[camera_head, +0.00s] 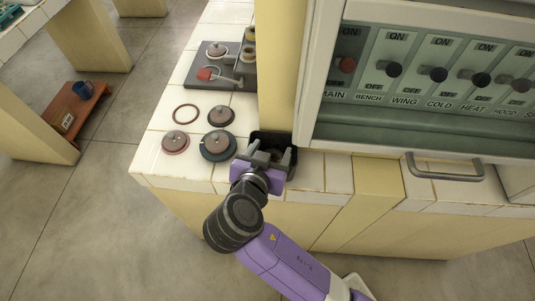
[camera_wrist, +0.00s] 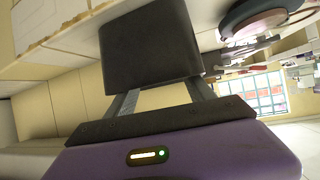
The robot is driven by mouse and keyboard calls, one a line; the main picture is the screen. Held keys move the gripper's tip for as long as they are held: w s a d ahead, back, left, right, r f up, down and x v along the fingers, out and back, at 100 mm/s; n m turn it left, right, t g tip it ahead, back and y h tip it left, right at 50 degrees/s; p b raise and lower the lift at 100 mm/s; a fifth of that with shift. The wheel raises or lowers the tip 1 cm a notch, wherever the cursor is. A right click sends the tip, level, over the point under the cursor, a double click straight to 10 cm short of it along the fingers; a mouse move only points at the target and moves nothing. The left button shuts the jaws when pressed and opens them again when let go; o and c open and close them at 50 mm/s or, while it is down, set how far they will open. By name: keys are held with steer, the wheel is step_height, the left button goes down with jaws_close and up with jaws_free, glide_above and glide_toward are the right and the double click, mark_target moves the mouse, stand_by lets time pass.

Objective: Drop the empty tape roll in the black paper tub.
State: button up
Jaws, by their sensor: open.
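The black paper tub (camera_head: 270,139) stands at the bench's front edge, beside the cream post. My gripper (camera_head: 273,157) is open right at the tub and overlaps its near side in the head view. In the wrist view the tub (camera_wrist: 150,48) is a dark block beyond my open gripper (camera_wrist: 163,98), and the fingertips seem hidden by it. No tape roll shows between the fingers. Two tan rolls (camera_head: 249,53) stand at the back beside the post; I cannot tell whether either is the empty tape roll. The tub's inside is mostly hidden.
A grey board (camera_head: 213,68) with a red padlock (camera_head: 207,73) lies behind. A switch cabinet (camera_head: 430,75) and a grey handle (camera_head: 445,168) are at right.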

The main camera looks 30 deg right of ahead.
steer(key=shift+s+p, duration=0.25)
steer(key=shift+p, duration=0.05)
steer(key=shift+s+a+r, duration=0.1)
steer(key=shift+r, duration=0.25)
steer(key=v, duration=1.1)
steer(key=shift+a+r+b, duration=0.2)
steer(key=shift+r+b, duration=0.15)
steer(key=shift+f, duration=0.1)
steer(key=s+f+n+t+y, duration=0.2)
steer(key=s+f+n+y, duration=0.65)
steer(key=f, duration=0.45)
steer(key=s+d+r+t, duration=0.4)
steer(key=s+d+r, duration=0.4)
steer(key=s+r, duration=0.3)
steer(key=shift+s+r+n, duration=0.25)
steer(key=shift+s+n, duration=0.2)
steer(key=shift+s, duration=0.35)
